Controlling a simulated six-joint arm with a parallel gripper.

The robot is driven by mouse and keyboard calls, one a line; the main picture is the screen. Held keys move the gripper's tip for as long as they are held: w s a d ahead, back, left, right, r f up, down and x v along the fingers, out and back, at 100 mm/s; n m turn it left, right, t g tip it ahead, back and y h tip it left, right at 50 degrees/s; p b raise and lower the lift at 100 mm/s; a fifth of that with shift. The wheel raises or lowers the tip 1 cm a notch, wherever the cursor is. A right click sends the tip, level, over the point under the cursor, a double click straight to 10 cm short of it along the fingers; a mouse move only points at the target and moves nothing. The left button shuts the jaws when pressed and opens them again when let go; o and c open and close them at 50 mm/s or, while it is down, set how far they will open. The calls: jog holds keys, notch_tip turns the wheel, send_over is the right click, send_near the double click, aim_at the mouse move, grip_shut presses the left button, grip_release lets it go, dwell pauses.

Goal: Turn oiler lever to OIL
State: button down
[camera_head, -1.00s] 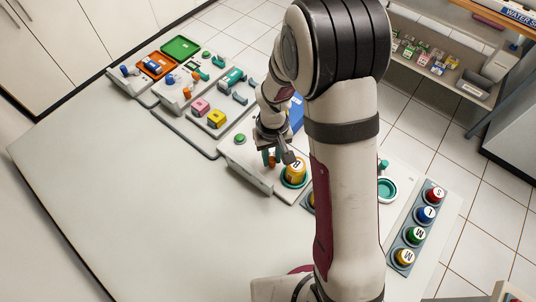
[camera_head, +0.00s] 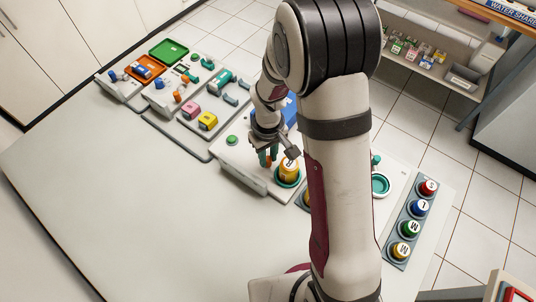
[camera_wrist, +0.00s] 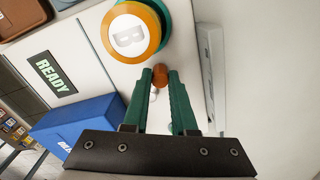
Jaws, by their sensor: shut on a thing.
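The oiler lever shows as a small orange-brown knob (camera_wrist: 160,74) at the tips of my gripper. My gripper (camera_wrist: 160,82) has green fingers that converge on the knob, one on each side, and is shut on it. In the head view my gripper (camera_head: 268,158) points down at the white station, just left of a yellow cap in a green ring (camera_head: 289,170). In the wrist view this cap (camera_wrist: 130,33) bears a letter B and lies just beyond the fingertips. The lever's base is hidden, and I cannot read its OIL mark.
A blue box (camera_wrist: 75,125) and a READY label (camera_wrist: 52,73) lie left of my fingers. A green button (camera_head: 232,140) is on the station. Trays with coloured parts (camera_head: 165,75) stand at the back left; a row of lettered caps (camera_head: 408,225) is at right. The front left table is clear.

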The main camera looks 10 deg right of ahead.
aim_at(268, 158)
jog(key=c, duration=0.7)
grip_release()
notch_tip(268, 158, up, 16)
jog(key=shift+f, duration=0.1)
jog(key=s+m, duration=0.3)
jog(key=s, duration=0.4)
jog(key=s+r+m+y, duration=0.1)
jog(key=s+m, duration=0.2)
jog(key=s, duration=0.4)
jog(key=s+r+m, duration=0.1)
jog(key=s+m, duration=0.3)
jog(key=s, duration=0.3)
jog(key=shift+s+d+y, duration=0.2)
jog(key=shift+s+y, duration=0.15)
jog(key=shift+y, duration=0.05)
